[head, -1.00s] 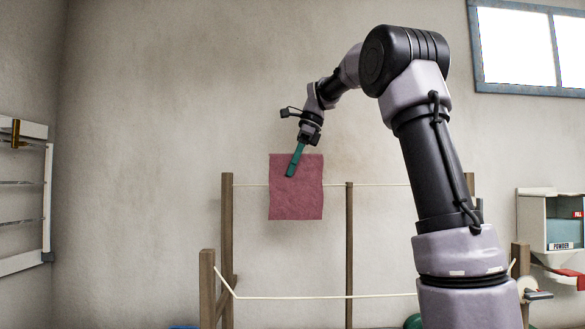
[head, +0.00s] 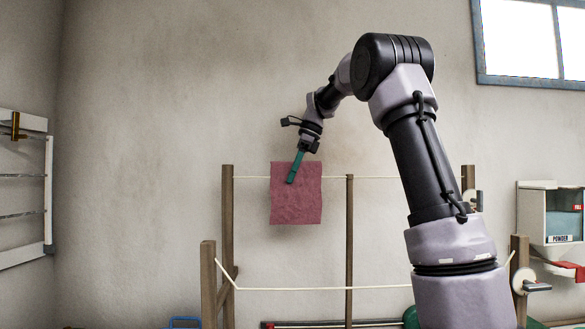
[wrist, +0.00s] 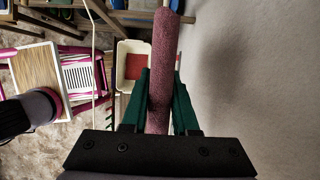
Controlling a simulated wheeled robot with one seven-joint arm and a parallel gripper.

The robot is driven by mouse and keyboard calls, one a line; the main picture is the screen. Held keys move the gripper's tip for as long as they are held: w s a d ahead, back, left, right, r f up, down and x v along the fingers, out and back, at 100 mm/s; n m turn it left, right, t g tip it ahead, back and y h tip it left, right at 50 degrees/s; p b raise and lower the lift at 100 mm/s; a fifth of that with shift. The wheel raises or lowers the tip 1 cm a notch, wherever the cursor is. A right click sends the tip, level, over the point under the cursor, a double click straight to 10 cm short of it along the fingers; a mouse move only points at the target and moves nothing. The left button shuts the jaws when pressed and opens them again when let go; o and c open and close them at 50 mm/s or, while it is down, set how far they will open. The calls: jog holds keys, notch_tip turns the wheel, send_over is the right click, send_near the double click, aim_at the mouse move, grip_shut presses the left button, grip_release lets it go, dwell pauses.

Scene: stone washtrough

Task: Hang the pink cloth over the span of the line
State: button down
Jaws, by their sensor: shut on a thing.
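The pink cloth (head: 297,208) hangs flat and upright in the head view, its top edge slightly above the rear line (head: 390,178). It hides the stretch of line at its place. My gripper (head: 292,180) has teal fingers that reach down onto the cloth's upper part. In the wrist view my gripper (wrist: 161,76) is shut on the cloth (wrist: 163,45), which shows as a narrow folded strip between the fingers. A pale line (wrist: 165,3) meets the strip's far end. I cannot tell whether the cloth touches the line.
Wooden posts (head: 227,240) and (head: 350,245) stand on either side of the cloth. A lower, sagging front line (head: 320,289) runs nearer to me. A powder shelf (head: 550,215) is on the right wall, a white rack (head: 25,190) at left. Below are a pink-framed stand (wrist: 85,75) and a cream tub (wrist: 133,65).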

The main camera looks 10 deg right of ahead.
aim_at(292, 162)
jog(key=shift+f, duration=1.8)
jog(key=c, duration=0.6)
grip_release()
jog(key=shift+r, duration=3.5)
